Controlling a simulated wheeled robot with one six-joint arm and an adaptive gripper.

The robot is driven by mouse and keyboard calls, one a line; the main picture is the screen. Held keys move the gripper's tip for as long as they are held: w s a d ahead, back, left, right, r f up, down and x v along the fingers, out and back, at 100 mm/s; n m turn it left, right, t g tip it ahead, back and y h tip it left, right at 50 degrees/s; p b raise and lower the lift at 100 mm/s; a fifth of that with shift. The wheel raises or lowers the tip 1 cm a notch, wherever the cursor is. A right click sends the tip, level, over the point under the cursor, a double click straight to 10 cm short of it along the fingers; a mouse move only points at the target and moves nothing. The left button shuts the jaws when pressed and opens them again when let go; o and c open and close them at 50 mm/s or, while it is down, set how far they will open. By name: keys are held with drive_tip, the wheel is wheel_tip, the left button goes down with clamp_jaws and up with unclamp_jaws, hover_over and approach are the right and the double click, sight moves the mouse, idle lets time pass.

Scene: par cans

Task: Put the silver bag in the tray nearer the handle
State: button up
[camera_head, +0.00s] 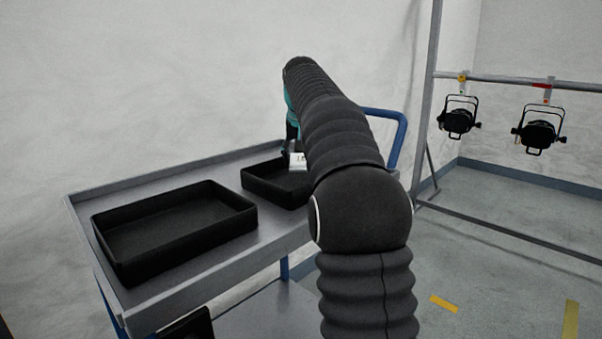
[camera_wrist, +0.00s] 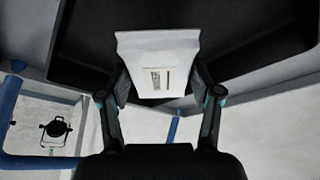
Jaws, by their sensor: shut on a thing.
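The silver bag (camera_wrist: 158,62), pale with a small printed label, is held between the two fingers of my gripper (camera_wrist: 159,92) in the wrist view. In the head view, a small part of the bag (camera_head: 297,160) shows beside my arm, at the far side of the tray nearer the handle (camera_head: 262,184). That black tray (camera_wrist: 250,30) fills the top of the wrist view behind the bag. I cannot tell how high the bag is over it. My arm hides the tray's right part in the head view. The blue handle (camera_head: 403,135) is at the cart's right end.
A second, empty black tray (camera_head: 125,262) sits on the left of the grey cart top (camera_head: 272,240). Two black par cans, one left (camera_head: 457,120) and one right (camera_head: 537,131), hang from a metal rail (camera_head: 505,79) at right. Open floor lies below them.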

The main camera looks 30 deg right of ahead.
sight(301, 182)
drive_tip(key=shift+f+b, duration=0.55)
drive_tip(key=shift+f, duration=1.5)
drive_tip(key=shift+f, duration=0.15)
drive_tip(key=o, duration=1.2)
drive_tip(key=p+v, duration=0.1)
drive_tip(key=v, duration=1.1)
drive_tip(key=shift+w+p, duration=0.1)
drive_tip(key=shift+p, duration=0.25)
